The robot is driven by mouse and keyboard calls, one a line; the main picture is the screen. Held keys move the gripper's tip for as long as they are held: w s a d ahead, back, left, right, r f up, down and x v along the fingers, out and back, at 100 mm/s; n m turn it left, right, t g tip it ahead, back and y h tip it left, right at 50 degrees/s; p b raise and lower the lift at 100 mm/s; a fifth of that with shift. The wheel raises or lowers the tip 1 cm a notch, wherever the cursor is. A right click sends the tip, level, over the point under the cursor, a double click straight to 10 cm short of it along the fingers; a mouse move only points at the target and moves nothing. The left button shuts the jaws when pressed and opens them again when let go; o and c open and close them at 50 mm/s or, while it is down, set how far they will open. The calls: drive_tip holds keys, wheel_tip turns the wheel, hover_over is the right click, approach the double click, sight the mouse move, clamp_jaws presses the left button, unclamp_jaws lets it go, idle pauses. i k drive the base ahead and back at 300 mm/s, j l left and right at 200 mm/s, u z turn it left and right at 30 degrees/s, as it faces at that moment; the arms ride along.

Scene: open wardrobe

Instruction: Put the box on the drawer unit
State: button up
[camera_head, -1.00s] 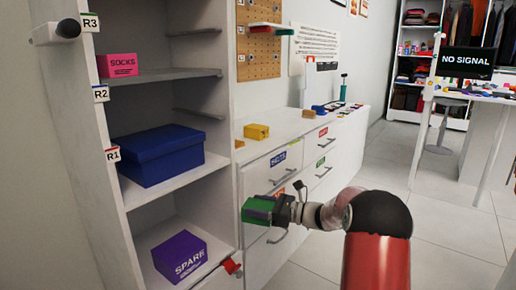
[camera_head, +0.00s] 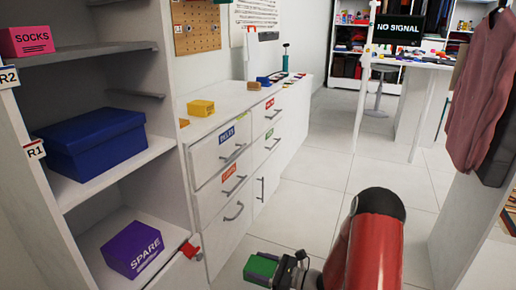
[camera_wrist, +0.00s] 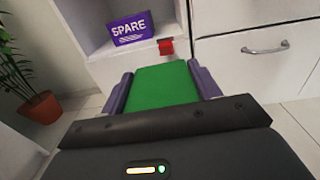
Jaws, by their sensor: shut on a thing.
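A green box (camera_head: 261,268) is held in my gripper (camera_wrist: 163,82), low in front of the shelves and drawers. The wrist view shows the green box (camera_wrist: 163,86) clamped between two purple fingers. In the head view, the gripper is near the bottom edge and partly cut off. The white drawer unit (camera_head: 235,99) stands behind and to the left of my arm, its top well above the gripper. Its drawers look closed. Part of it also shows at the right of the wrist view (camera_wrist: 255,75).
A yellow box (camera_head: 201,107) and small items stand on the unit's top, with bare room between. Left shelves hold a blue box (camera_head: 92,143), a pink SOCKS box (camera_head: 26,41) and a purple SPARE box (camera_head: 132,249). A red piece (camera_head: 190,249) sits by the lower shelf. Hanging clothes (camera_head: 478,95) are at right.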

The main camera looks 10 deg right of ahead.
sight(220, 105)
drive_tip(key=i+z, duration=0.6)
drive_tip(key=z, duration=0.15)
drive_tip(key=i+j+z, duration=0.15)
drive_tip(key=i+z, duration=0.2)
drive_tip(key=k, duration=0.05)
